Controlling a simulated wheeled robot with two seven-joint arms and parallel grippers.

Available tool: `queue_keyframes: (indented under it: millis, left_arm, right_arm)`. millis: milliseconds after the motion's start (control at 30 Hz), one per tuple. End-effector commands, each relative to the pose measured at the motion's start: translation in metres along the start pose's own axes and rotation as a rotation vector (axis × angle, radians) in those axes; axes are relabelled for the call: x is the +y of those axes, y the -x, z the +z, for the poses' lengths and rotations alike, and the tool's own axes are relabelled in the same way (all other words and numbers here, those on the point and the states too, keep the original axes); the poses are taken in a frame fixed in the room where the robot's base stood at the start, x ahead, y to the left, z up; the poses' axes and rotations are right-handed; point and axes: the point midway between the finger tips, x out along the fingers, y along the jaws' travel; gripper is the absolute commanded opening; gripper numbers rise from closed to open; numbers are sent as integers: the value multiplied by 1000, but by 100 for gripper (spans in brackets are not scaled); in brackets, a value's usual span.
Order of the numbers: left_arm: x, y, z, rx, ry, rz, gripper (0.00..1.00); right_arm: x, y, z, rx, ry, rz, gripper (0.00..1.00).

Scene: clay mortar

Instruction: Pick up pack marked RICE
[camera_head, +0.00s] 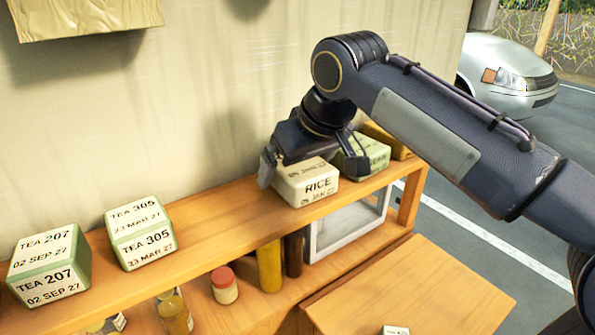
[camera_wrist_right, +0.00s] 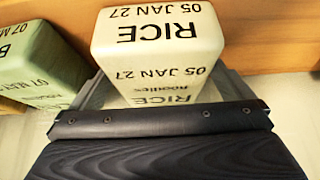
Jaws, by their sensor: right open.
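The pack marked RICE (camera_head: 318,187) is a cream block with black print, standing on the wooden shelf (camera_head: 225,222). In the right wrist view the RICE pack (camera_wrist_right: 158,50) fills the upper middle, its lettering upside down. My right gripper (camera_head: 311,174) is open over it, with one finger at its left side and the other at its right side, next to the green pack. In the wrist view a finger shows on either side of the pack's lower part. Whether they touch it I cannot tell. My left gripper is out of view.
A green pack (camera_head: 370,156) stands close on the right, with a yellow one (camera_head: 388,140) behind it. Two TEA packs (camera_head: 140,233) (camera_head: 50,265) stand on the shelf to the left. A wall runs behind; jars (camera_head: 224,286) stand below.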

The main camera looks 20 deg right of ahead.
Motion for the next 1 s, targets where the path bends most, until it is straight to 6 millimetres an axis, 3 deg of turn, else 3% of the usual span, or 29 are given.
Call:
queue_keyframes:
  millis: [867, 1000]
  left_arm:
    - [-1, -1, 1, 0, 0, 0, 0]
    - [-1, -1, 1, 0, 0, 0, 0]
  right_arm:
    - [0, -4, 2, 1, 0, 0, 100]
    - [0, -4, 2, 1, 0, 0, 83]
